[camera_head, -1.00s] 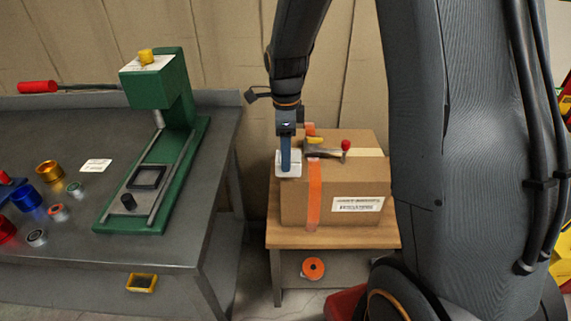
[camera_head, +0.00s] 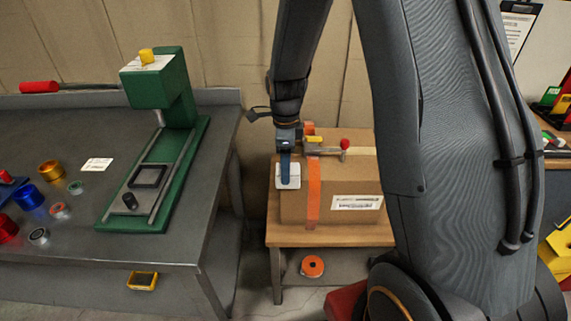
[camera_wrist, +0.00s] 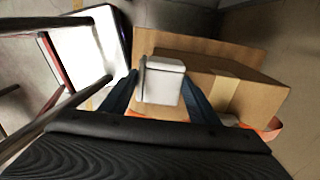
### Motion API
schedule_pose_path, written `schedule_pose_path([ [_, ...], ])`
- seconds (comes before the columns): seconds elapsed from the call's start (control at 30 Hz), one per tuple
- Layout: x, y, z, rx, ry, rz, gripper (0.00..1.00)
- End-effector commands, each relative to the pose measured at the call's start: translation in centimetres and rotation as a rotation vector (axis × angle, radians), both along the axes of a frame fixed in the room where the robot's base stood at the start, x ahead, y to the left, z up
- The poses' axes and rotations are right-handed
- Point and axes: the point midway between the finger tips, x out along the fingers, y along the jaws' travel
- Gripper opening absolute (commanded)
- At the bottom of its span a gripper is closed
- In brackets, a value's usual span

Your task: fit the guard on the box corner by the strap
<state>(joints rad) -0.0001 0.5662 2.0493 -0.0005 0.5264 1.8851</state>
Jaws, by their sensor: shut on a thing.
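The white corner guard (camera_head: 288,181) is held in my gripper (camera_head: 288,168), between its blue fingers. It overlaps the left front top corner of the cardboard box (camera_head: 345,190), left of the orange strap (camera_head: 313,200). In the wrist view the guard (camera_wrist: 163,85) sits between the two fingers (camera_wrist: 160,98), with the box (camera_wrist: 240,92) beyond and to the right. I cannot tell whether the guard touches the box. The strap runs down the box's front face and over its top.
The box stands on a wooden stand (camera_head: 285,239). A strapping tool with a red knob (camera_head: 345,144) lies on the box top. An orange roll (camera_head: 312,266) is below. A grey bench (camera_head: 150,250) with a green press (camera_head: 165,90) stands left, across a gap.

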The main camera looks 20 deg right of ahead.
Motion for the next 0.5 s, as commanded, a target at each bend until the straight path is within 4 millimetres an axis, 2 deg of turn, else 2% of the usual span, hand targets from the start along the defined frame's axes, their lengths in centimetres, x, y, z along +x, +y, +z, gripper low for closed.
schedule_pose_path([
  [0.2, -0.01, 0.0, -0.35, 0.0, 0.0, 0.0, 0.31],
  [0.23, -0.01, 0.0, -0.35, 0.0, 0.0, 0.0, 0.58],
  [0.3, -0.01, 0.0, -0.34, 0.0, 0.0, 0.0, 0.7],
  [0.33, -0.01, 0.0, -0.34, 0.0, 0.0, 0.0, 0.74],
  [0.5, -0.01, 0.0, -0.34, 0.0, 0.0, 0.0, 0.74],
])
